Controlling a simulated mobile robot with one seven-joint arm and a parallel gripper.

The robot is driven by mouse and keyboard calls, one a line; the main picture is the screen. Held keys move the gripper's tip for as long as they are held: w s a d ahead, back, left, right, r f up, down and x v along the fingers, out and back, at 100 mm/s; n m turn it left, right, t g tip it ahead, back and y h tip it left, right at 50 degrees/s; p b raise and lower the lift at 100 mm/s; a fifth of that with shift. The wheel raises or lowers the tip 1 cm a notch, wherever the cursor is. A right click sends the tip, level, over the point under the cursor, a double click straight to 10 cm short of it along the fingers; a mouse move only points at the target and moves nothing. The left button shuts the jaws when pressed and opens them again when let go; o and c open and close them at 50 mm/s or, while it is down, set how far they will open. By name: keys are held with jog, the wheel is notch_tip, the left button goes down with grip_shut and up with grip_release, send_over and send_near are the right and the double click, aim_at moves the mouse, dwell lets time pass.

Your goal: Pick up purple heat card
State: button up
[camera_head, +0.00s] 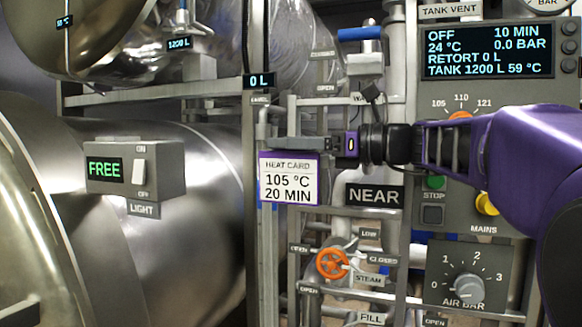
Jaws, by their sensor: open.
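The purple heat card (289,181) has a purple border and a white face reading "HEAT CARD, 105 °C, 20 MIN". It stands upright in the middle of the view, in front of the metal frame. My gripper (276,144) reaches in from the right, with its fingers pointing left along the card's top edge. The gripper is open. The fingers overlap the card's top edge in the picture; I cannot tell whether the card is between them or touching them.
Pipes and an orange valve wheel (332,263) sit below right of the card, under a NEAR sign (374,195). A control panel (466,290) fills the right side. A grey light switch box (135,168) and large steel vessel (190,250) are at left.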

grip_shut()
dwell(0.4)
